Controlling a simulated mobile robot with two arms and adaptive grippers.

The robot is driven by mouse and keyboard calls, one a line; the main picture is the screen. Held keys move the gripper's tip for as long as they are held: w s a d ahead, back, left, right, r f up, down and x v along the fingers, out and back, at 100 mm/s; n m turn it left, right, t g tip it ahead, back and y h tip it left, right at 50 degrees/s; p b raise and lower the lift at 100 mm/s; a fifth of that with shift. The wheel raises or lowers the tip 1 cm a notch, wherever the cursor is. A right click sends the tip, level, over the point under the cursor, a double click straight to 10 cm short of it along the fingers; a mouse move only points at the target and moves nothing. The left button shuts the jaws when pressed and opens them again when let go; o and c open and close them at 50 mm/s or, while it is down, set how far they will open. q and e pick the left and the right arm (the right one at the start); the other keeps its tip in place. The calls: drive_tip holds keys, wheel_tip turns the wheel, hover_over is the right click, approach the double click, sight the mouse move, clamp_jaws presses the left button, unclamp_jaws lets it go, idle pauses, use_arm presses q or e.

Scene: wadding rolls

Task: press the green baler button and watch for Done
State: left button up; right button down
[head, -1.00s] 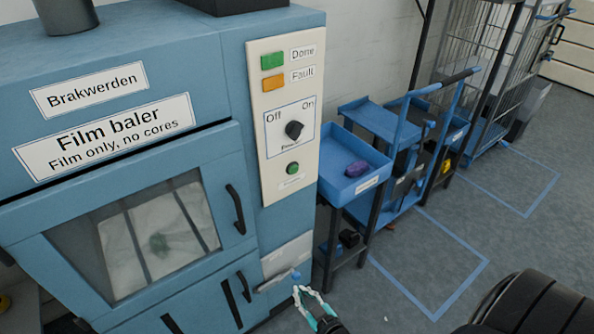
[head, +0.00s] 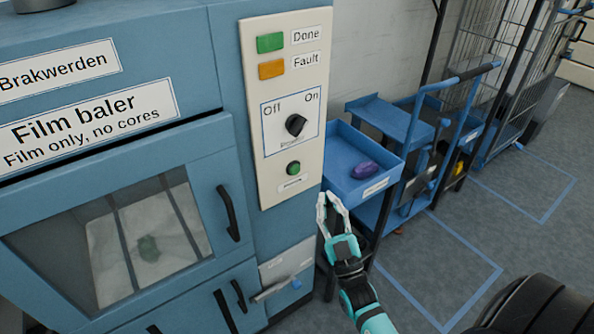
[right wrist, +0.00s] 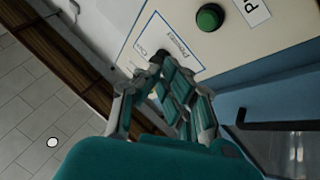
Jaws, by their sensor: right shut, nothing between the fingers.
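The green baler button (head: 293,168) sits low on the cream control panel (head: 255,110), below the power knob (head: 296,125). The button also shows at the top of the right wrist view (right wrist: 209,17). The green Done lamp (head: 270,42) and orange Fault lamp (head: 272,69) are at the panel's top; I cannot tell whether either is lit. My right gripper (head: 328,198) is shut and empty, right of and a little below the button, apart from it in the picture. In the right wrist view its fingers (right wrist: 160,82) point toward the panel. My left gripper is not in view.
The blue film baler (head: 230,60) has a windowed door with a black handle (head: 228,213). A wire cage (head: 495,60) stands farther back. Taped floor (head: 445,270) is clear.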

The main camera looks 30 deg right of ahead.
sight(295, 169)
drive_tip(key=w+b, duration=0.3)
drive_tip(key=w, duration=0.6)
drive_tip(key=shift+a, duration=0.35)
idle(1.3)
drive_tip(key=shift+w, duration=0.35)
